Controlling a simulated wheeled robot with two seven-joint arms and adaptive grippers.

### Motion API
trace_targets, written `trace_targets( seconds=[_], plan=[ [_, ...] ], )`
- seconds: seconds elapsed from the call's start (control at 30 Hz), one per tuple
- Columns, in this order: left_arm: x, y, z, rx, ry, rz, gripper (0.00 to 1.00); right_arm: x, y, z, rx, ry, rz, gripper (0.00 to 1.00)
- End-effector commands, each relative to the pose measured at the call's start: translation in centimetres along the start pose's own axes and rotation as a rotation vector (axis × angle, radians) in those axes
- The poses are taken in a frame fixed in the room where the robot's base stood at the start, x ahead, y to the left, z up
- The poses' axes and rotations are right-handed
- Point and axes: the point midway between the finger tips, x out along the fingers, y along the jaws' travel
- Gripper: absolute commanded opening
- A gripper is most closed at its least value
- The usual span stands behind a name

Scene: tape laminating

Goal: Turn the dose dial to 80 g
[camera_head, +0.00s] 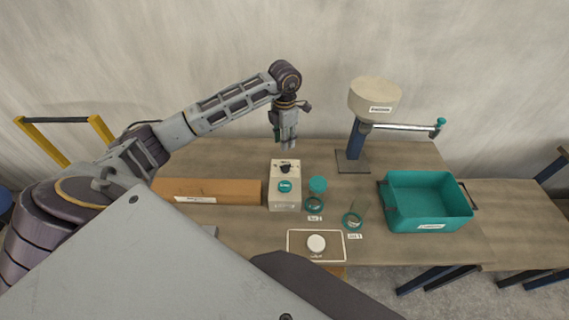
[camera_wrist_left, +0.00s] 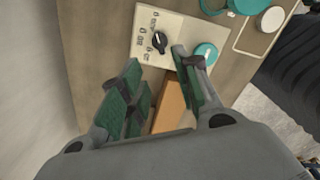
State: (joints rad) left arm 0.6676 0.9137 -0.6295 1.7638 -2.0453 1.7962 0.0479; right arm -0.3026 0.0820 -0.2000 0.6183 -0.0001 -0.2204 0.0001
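The dose dial is a small black knob (camera_head: 285,168) on the top panel of a beige box (camera_head: 284,201), above a round teal button (camera_head: 285,186). In the left wrist view the dial (camera_wrist_left: 160,41) has small printed marks beside it, too small to read, so I cannot tell its setting. My left gripper (camera_head: 287,146) hangs pointing down above and just behind the box. In the left wrist view its green-padded fingers (camera_wrist_left: 157,62) are apart with nothing between them, and the dial lies just beyond the tips. My right gripper is not in view.
A long brown carton (camera_head: 215,190) lies left of the box. Right of it stand a teal-lidded jar (camera_head: 317,187) and an open jar (camera_head: 353,218). A teal crate (camera_head: 430,203) and a hopper stand (camera_head: 375,98) are further right.

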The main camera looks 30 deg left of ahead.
Motion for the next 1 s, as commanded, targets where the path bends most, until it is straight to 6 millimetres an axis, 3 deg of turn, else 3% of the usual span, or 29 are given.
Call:
trace_targets(
  seconds=[1.0],
  plan=[
    [12.1, -0.1, -0.1, 0.001, 0.002, -0.001, 0.32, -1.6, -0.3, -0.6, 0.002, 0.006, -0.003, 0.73]
  ],
)
